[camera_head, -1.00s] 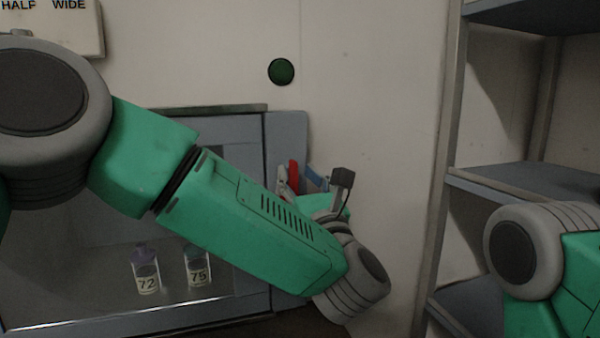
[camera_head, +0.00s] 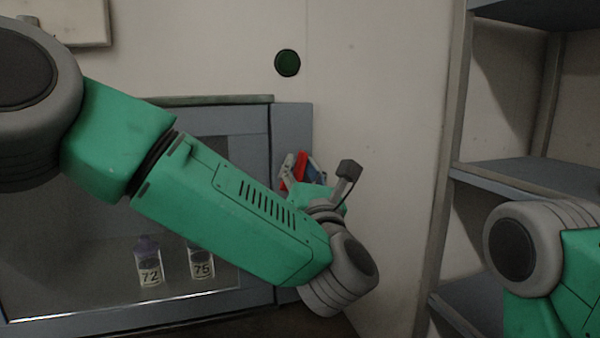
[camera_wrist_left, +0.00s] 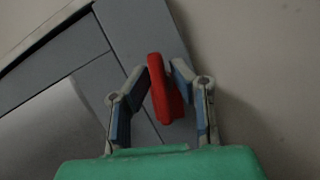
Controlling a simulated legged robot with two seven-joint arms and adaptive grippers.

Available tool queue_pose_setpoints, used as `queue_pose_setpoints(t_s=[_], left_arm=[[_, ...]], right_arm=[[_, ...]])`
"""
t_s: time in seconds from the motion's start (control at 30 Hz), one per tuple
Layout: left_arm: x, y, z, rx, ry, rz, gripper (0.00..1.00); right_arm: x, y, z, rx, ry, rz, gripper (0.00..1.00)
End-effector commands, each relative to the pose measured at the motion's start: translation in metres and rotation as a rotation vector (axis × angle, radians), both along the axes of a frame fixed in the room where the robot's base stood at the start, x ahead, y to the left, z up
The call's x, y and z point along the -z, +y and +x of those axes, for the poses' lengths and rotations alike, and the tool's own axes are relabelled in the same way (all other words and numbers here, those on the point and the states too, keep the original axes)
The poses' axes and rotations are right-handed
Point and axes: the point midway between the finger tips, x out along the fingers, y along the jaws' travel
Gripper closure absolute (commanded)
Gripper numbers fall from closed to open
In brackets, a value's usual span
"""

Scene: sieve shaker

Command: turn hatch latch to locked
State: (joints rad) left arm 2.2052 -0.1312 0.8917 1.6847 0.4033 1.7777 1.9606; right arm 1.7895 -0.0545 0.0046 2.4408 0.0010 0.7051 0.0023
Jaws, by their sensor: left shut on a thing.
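The red hatch latch (camera_head: 300,168) is on the grey frame at the right side of the hatch, mostly hidden behind my left gripper (camera_head: 303,173) in the head view. In the left wrist view the red latch handle (camera_wrist_left: 158,88) stands slightly tilted between the two fingers of my left gripper (camera_wrist_left: 160,75). The gripper is shut on it. The hatch (camera_head: 215,150) is a clear pane in a grey frame, partly covered by my left arm. My right gripper is out of view; only part of that arm shows at the right edge.
Behind the pane stand two labelled jars, 72 (camera_head: 149,266) and 75 (camera_head: 201,263). A dark green round button (camera_head: 287,63) is on the wall above. A metal shelf rack (camera_head: 530,178) stands at the right. The wall between hatch and rack is bare.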

Motion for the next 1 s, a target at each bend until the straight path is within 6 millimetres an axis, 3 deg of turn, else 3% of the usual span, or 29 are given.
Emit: queue_pose_setpoints(t_s=[0.47,1.0], left_arm=[[0.002,-0.003,0.001,0.004,0.145,0.431,1.0],[0.004,-0.006,0.001,0.007,0.303,0.917,1.0]], right_arm=[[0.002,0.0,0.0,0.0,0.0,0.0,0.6],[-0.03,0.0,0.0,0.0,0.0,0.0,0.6]])
